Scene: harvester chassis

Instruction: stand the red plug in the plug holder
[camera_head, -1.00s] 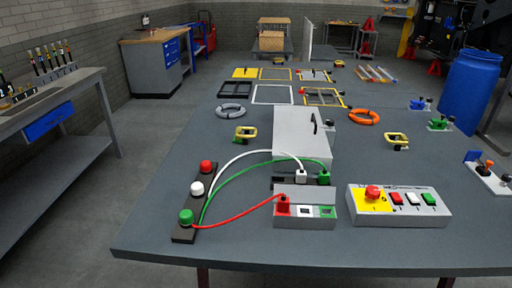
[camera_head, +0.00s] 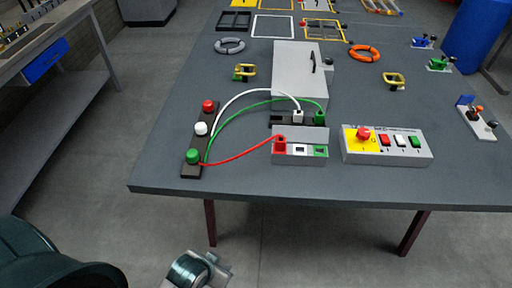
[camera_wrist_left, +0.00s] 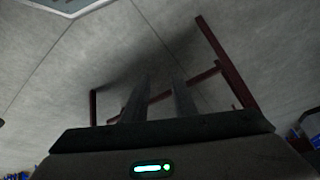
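The red plug (camera_head: 281,144) sits in the red-marked left slot of the grey socket box (camera_head: 300,158), on a red cable. The dark plug holder (camera_head: 277,119) lies just behind that box. The white plug (camera_head: 298,115) and green plug (camera_head: 320,117) stand upright in it, and its left part is bare. My left gripper (camera_wrist_left: 160,98) shows two dark fingers apart with nothing between them in the left wrist view. In the head view my left arm is low, in front of the table and well away from the red plug.
A dark strip (camera_head: 188,170) with red, white and green knobs stands left, where the cables start. A button box (camera_head: 386,148) stands right of the socket box. A grey box (camera_head: 298,75) is behind the holder. The table's front strip (camera_head: 250,186) is clear.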

